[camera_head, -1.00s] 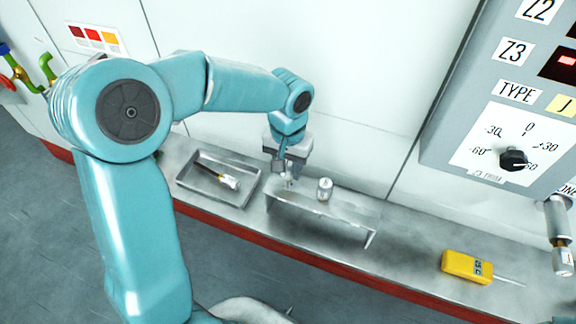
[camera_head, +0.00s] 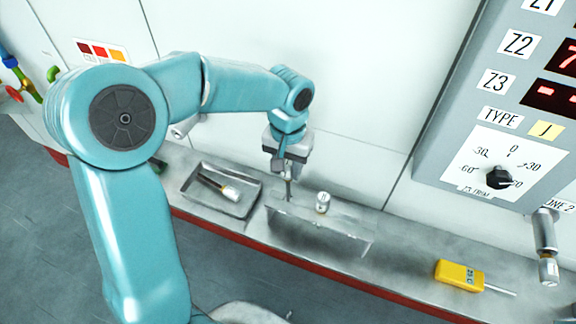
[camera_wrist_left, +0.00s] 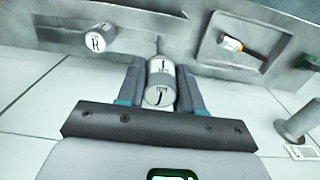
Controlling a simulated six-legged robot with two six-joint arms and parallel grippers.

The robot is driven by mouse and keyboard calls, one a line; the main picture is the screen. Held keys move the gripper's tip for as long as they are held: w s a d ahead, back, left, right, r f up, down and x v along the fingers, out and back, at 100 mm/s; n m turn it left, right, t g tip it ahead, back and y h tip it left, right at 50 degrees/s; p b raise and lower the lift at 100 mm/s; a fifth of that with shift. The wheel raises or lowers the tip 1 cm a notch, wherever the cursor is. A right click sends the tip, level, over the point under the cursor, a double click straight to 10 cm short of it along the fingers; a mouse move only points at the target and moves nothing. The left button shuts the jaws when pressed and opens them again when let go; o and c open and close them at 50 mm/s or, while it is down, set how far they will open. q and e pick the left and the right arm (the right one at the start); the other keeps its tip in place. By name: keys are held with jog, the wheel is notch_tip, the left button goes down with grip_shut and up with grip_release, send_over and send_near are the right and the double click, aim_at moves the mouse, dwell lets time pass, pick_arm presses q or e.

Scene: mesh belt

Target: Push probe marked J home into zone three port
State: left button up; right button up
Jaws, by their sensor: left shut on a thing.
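The probe marked J (camera_wrist_left: 162,85) is a white and grey cylinder between the fingers of my left gripper (camera_wrist_left: 162,95) in the left wrist view. The gripper is shut on it. In the head view my left gripper (camera_head: 287,172) points down over the left end of a metal rack (camera_head: 325,236); the probe is mostly hidden there, and I cannot tell whether it is clear of the rack. Panel labels include Z3 (camera_head: 496,82) and TYPE J. The zone three port cannot be made out. My right gripper is not in view.
Another marked probe (camera_head: 323,202) stands in the rack, right of my gripper. A yellow meter (camera_head: 459,276) lies on the bench at right, below a metal fitting (camera_head: 546,250) near a ZONE 2 label.

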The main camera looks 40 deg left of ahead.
pick_arm(q)
jog(key=shift+r+p, duration=1.25)
jog(key=shift+r, duration=0.55)
jog(key=shift+f, duration=0.1)
